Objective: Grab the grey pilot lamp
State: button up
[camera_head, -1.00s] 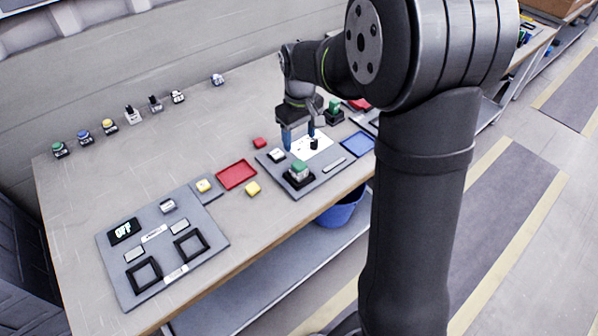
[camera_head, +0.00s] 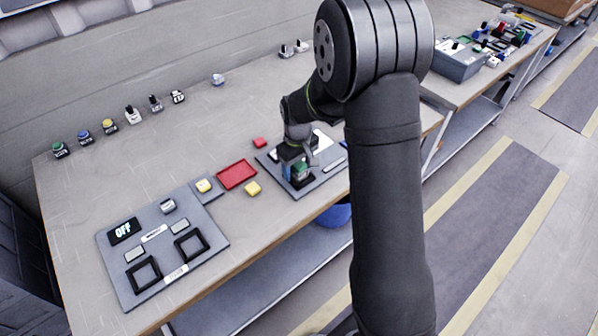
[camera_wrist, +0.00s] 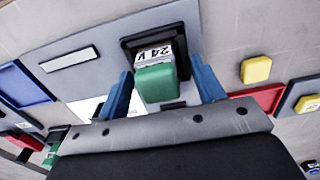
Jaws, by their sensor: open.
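A green-topped block with a white "24 V" label (camera_wrist: 155,80) sits in a black square socket on a grey plate; it also shows in the head view (camera_head: 299,170). My gripper (camera_wrist: 162,72) is open, with one blue finger on each side of this block and no clear contact. In the head view my gripper (camera_head: 297,160) is low over it and partly hides it. I cannot make out a surely grey pilot lamp. A small part with a pale grey top (camera_head: 168,205) stands on the left panel.
A red tray (camera_head: 237,174), a red block (camera_head: 260,142) and a yellow block (camera_head: 253,188) lie left of the grey plate. Several small parts line the table's back edge. The left panel (camera_head: 140,285) has two black square frames.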

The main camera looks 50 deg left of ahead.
jog(key=c, duration=1.1)
jog(key=shift+r, duration=0.1)
